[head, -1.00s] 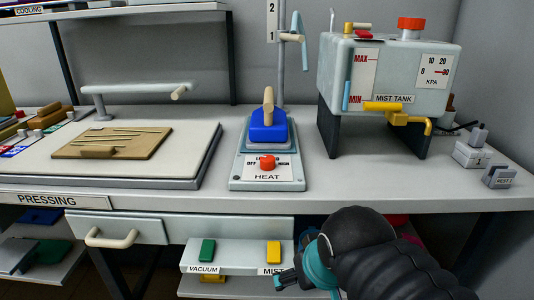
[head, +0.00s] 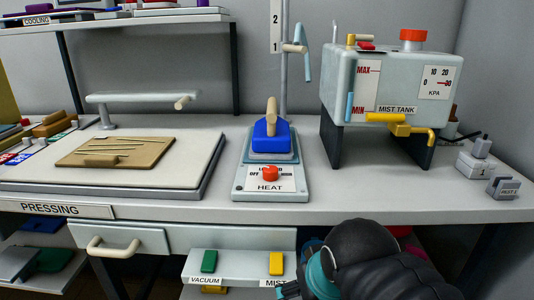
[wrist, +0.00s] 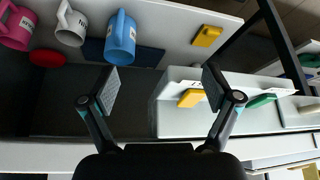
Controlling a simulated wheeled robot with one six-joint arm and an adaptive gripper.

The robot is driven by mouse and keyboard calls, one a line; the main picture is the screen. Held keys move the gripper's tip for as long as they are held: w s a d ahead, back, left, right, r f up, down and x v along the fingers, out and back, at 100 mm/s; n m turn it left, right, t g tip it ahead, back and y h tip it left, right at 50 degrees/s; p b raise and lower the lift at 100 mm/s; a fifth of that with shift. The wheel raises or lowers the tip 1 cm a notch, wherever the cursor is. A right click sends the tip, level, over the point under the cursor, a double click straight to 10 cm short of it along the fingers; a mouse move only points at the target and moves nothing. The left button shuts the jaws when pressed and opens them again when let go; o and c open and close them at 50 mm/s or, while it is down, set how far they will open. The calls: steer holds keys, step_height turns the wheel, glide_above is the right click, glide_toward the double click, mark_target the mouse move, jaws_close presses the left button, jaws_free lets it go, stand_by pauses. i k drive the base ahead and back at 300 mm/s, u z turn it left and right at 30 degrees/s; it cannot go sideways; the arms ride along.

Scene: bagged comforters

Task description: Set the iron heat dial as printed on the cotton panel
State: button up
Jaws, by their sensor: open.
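The iron heat dial is a red knob (head: 270,174) on the grey base plate (head: 241,188) marked HEAT, with OFF at its left; the marks behind the knob are partly hidden. The blue iron (head: 270,137) with a tan handle stands on the same base, behind the dial. I cannot make out a cotton panel in any view. My gripper (wrist: 158,90) is open and empty in the wrist view, over shelves below the table top. In the head view my dark arm is low at the right of centre, below and in front of the table edge, apart from the dial.
A mist tank (head: 350,85) on dark legs stands right of the iron. A pressing board (head: 30,172) lies at left under a grey arm. A green pedal (head: 209,261) and yellow pedal (head: 276,263) sit below. Mugs (wrist: 120,38) show in the wrist view.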

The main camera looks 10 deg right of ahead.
mark_target(269, 172)
steer(key=z, duration=2.75)
steer(key=i, duration=0.55)
steer(key=u, duration=3.25)
